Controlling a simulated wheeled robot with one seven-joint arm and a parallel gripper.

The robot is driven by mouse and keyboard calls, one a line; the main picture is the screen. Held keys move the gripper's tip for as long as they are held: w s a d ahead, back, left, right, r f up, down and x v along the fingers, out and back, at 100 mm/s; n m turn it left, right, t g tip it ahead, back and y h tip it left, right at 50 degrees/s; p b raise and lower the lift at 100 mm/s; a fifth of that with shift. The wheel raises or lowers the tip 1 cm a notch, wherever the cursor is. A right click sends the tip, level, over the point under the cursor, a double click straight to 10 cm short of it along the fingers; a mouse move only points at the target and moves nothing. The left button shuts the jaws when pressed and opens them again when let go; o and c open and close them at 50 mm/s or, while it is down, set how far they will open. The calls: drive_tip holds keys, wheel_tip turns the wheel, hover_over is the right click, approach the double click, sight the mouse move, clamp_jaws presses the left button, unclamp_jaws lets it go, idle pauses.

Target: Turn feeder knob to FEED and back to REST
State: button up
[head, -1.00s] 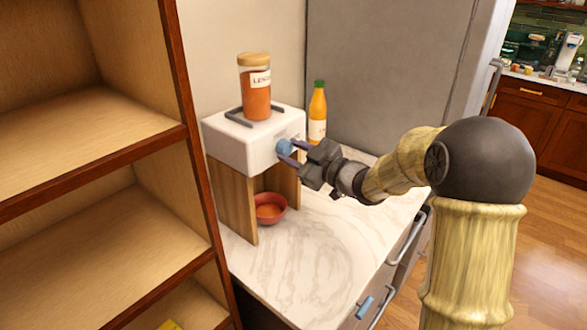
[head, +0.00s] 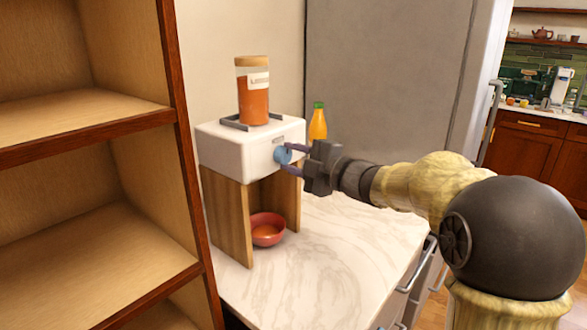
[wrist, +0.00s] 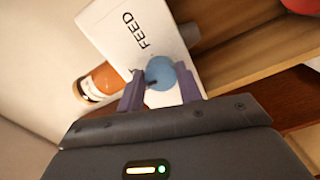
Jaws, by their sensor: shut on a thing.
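The feeder is a white box (head: 232,148) on wooden side panels. Its round blue knob (head: 281,156) is on the front face. In the wrist view the knob (wrist: 161,72) sits between the two purple fingers of my gripper (wrist: 160,86), which is shut on it. The word FEED (wrist: 131,31) is printed on the white face beside the knob. A dark mark shows on the knob's edge, but its exact setting is hard to tell. No REST label is readable.
A jar of orange-red contents (head: 254,97) stands on top of the feeder. A red bowl (head: 267,229) with orange contents sits beneath it. An orange bottle (head: 318,124) stands behind. A wooden shelf (head: 90,200) rises at left; the marble counter (head: 340,245) is clear in front.

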idle(0.3)
drive_tip(key=o, duration=1)
drive_tip(key=shift+d, duration=0.1)
drive_tip(key=b+v, duration=0.1)
drive_tip(key=v, duration=1.6)
drive_tip(key=shift+s+d+f, duration=0.1)
drive_tip(key=shift+s, duration=0.05)
